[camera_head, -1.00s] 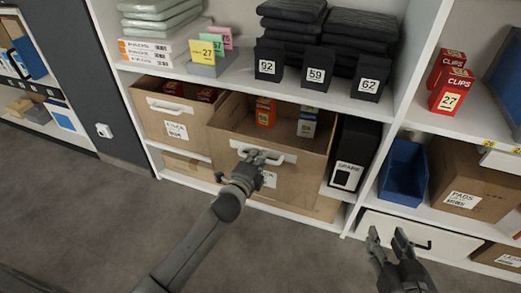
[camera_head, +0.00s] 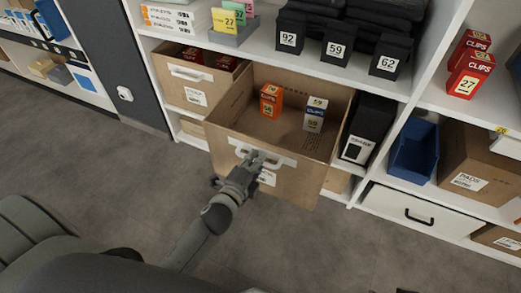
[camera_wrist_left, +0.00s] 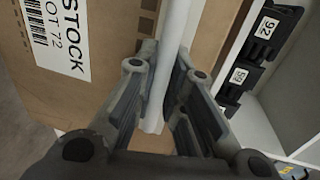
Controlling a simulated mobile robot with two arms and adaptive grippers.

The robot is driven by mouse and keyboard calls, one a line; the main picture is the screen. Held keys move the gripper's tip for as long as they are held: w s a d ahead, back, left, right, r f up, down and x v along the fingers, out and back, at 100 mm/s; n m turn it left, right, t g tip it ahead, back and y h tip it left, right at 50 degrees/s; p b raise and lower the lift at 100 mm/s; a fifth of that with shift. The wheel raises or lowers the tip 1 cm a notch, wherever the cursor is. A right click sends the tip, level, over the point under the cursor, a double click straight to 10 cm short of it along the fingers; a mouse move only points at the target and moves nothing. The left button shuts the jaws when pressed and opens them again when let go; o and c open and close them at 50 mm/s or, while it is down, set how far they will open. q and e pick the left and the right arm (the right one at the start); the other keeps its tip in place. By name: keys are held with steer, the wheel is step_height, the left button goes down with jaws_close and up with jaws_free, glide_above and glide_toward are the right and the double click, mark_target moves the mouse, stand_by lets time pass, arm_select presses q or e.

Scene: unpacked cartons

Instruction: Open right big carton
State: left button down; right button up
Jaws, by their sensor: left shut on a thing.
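The right big carton (camera_head: 290,183) is a brown open-topped box pulled well out of its shelf bay, its front hanging over the floor. My left gripper (camera_head: 259,159) is shut on the carton's white handle (camera_head: 284,161). In the left wrist view the handle (camera_wrist_left: 172,60) runs between the two fingers, next to the brown front with a STOCK label (camera_wrist_left: 62,35). My right gripper is not in view.
Another carton (camera_head: 190,92) with a white handle sits in the bay to the left. A black SPARE box (camera_head: 366,130), a blue bin (camera_head: 413,149) and a white drawer (camera_head: 425,214) are at the right. Black numbered boxes (camera_head: 337,42) stand on the shelf above. The grey floor in front is clear.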

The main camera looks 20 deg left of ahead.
arm_select(q)
steer(key=shift+s, duration=0.5)
steer(key=shift+f, duration=0.1)
steer(key=c, duration=1.5)
jaws_free()
steer(key=v, duration=1.2)
